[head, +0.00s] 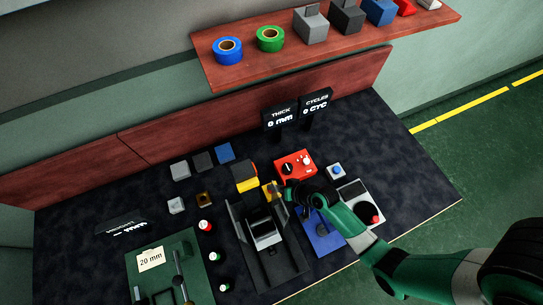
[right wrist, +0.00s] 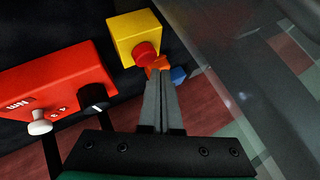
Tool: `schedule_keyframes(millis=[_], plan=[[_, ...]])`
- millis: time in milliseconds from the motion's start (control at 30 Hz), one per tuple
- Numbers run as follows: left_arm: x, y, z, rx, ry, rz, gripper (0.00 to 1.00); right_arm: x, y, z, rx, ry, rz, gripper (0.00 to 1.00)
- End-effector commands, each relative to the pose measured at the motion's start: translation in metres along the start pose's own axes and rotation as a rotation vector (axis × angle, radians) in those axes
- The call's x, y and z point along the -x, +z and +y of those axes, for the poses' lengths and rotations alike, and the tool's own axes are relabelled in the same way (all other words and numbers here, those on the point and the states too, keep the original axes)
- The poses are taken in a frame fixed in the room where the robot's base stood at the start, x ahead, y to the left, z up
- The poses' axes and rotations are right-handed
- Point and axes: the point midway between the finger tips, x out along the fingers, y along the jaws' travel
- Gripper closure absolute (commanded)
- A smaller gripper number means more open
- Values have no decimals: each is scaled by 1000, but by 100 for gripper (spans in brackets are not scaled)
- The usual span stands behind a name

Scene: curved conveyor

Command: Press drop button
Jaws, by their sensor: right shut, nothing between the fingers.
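A small yellow box (right wrist: 130,35) with a red round button (right wrist: 146,54) shows in the right wrist view. In the head view a small yellow box (head: 269,188) sits at the tip of my right gripper (head: 284,191), left of and below the red control box (head: 296,168). My right gripper (right wrist: 162,76) is shut and empty. In the right wrist view its fingertips appear just below the red button; I cannot tell whether they touch it. No label naming a drop button is readable. My left gripper is not in view.
The red control box (right wrist: 50,82) with knobs is close on the left in the right wrist view. A blue button box (head: 337,171) and a grey box with a red knob (head: 374,216) stand right of the gripper. A black machine (head: 265,240) lies below it.

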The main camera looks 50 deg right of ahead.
Motion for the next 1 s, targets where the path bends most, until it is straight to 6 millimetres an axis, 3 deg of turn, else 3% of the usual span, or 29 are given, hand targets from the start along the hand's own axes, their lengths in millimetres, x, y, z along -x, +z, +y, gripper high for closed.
schedule_keyframes(millis=[267,767,1000], plan=[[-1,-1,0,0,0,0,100,1,-1,-1,0,0,1,100],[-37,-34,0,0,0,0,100,35,-26,-25,0,0,1,100],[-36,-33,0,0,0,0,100,34,-25,-25,0,0,1,100]])
